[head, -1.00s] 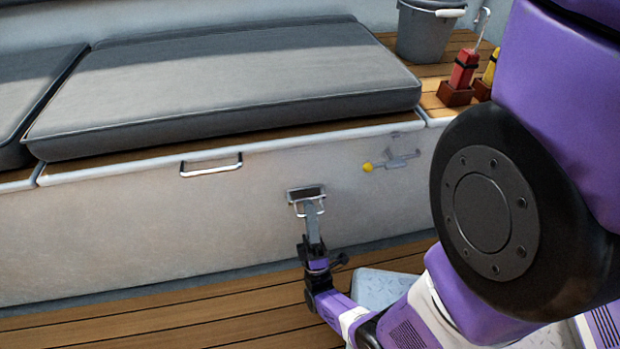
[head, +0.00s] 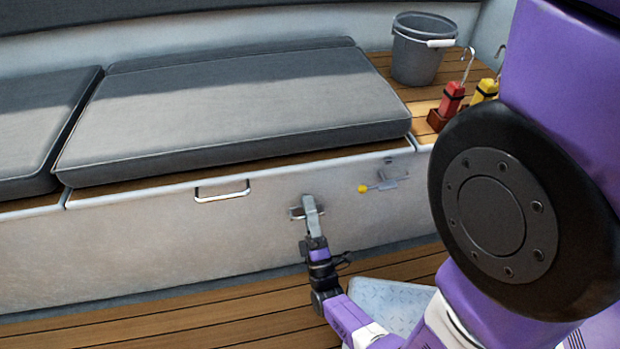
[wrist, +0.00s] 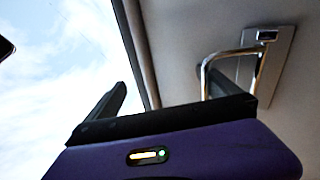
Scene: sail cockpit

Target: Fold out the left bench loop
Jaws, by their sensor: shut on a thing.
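The left bench loop (wrist: 235,53) is a bent chrome bar on a small metal plate (wrist: 277,62). In the wrist view it stands out from the plate and runs down to the right finger of my gripper (wrist: 168,82). In the head view my gripper (head: 310,207) is at the white bench front, reaching up from below and covering most of the plate (head: 294,212) and loop. My gripper is shut on the loop; the contact itself is partly hidden by the finger.
A chrome handle (head: 222,192) is left of my gripper. A latch with a yellow knob (head: 363,189) is to the right. A grey cushion (head: 240,115) lies on the bench. A bucket (head: 420,50) and red (head: 451,98) and yellow (head: 484,91) hooked items stand at the back right.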

